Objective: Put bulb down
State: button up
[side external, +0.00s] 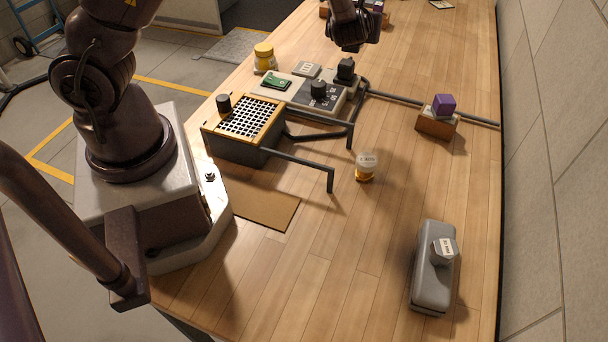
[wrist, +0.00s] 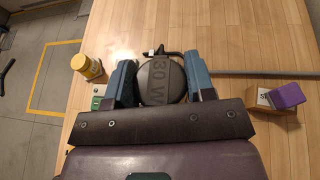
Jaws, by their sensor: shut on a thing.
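My gripper (side external: 352,44) is at the top of the side view, raised above the far part of the table. In the wrist view its two blue-grey fingers (wrist: 159,62) are shut on a dark round bulb (wrist: 161,82) marked "30 W", which sits between them. The held bulb is hard to make out against the dark fingers in the side view. A pale bulb with a yellow base (side external: 366,168) stands on the wooden table. A grey piece with a white labelled face (side external: 443,249) sits on a grey block (side external: 432,285) at the right.
A yellow-topped box with a grid (side external: 246,120) and a panel with black knobs (side external: 318,94) stand left of centre. Dark bars project from them. A yellow-lidded jar (side external: 264,56) and a purple cube (side external: 444,104) on a wooden block (side external: 437,125) stand nearby. The table front is largely clear.

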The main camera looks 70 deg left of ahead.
jog(key=s+d+f+n+g+h, duration=0.1)
jog(key=s+d+f+n+g, duration=0.25)
jog(key=s+n+g, duration=0.3)
jog(key=s+d+f+n+g+h, duration=0.1)
jog(key=s+d+f+n+g, duration=0.1)
jog(key=s+d+n+g, duration=0.35)
jog(key=s+d+f+n+g+h, duration=0.2)
jog(key=s+d+f+n+g, duration=0.1)
jog(key=s+n+g, duration=0.5)
jog(key=s+d+r+n+t+h, duration=0.1)
jog(key=s+d+r+n+h, duration=0.2)
jog(key=d+n+h, duration=0.45)
jog(key=s+d+r+n+t+h, duration=0.25)
jog(key=d+h, duration=0.25)
jog(key=d, duration=0.5)
jog(key=s+d+r+n+t+h, duration=0.1)
jog(key=s+d+r+n+h, duration=0.1)
jog(key=d+n+h, duration=0.5)
jog(key=shift+m+g+y, duration=0.25)
jog(key=shift+m+y, duration=0.25)
jog(key=shift+y, duration=0.25)
jog(key=f, duration=1.1)
jog(key=d+f, duration=0.1)
jog(key=f, duration=0.5)
jog(key=shift+f, duration=0.1)
jog(key=o, duration=0.9)
